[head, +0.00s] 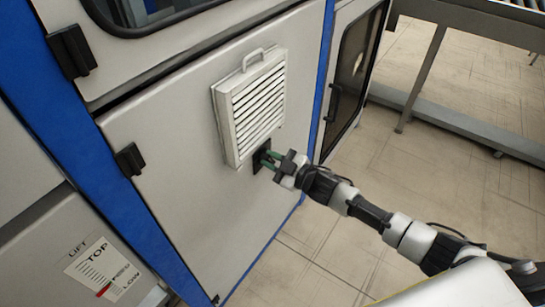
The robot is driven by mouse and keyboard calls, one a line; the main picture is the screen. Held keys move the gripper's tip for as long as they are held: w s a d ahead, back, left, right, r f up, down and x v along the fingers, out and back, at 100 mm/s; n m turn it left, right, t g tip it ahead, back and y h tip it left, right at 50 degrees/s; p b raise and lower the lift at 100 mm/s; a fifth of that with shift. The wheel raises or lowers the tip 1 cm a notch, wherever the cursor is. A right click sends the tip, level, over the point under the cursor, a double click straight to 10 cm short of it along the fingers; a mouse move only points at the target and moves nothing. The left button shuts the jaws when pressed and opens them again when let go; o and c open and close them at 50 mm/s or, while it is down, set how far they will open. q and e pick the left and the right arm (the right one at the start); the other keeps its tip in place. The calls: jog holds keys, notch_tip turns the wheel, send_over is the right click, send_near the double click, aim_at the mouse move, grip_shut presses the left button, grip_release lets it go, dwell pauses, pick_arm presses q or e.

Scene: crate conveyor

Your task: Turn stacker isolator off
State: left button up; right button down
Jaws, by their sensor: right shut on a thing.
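The stacker isolator (258,163) is a small dark plate on the light grey cabinet door, just below a white louvred vent. My right gripper (268,157) is at the isolator, with its green-tipped fingers against the plate. It is shut on the isolator's handle, which the fingers and the gripper body mostly hide. I cannot tell which way the handle is turned. My left gripper is not in view.
The louvred vent (252,108) with a top handle sticks out of the cabinet door (170,215) just above my right gripper. Blue posts (322,85) frame the door. A metal frame (425,70) stands at the right. The tiled floor (440,170) between is clear.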

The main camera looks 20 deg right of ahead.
jog(key=n, duration=0.3)
jog(key=f+n+b, duration=0.1)
jog(key=n, duration=0.2)
jog(key=a+f+n+b, duration=0.1)
jog(key=n, duration=0.3)
jog(key=shift+s, duration=0.4)
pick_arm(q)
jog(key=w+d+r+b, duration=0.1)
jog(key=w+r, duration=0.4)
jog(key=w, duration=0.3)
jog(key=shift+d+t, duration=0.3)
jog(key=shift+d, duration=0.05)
pick_arm(e)
jog(key=shift+f+n, duration=0.15)
jog(key=shift+n, duration=0.85)
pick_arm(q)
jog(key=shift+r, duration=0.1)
pick_arm(e)
jog(key=c, duration=1)
grip_release()
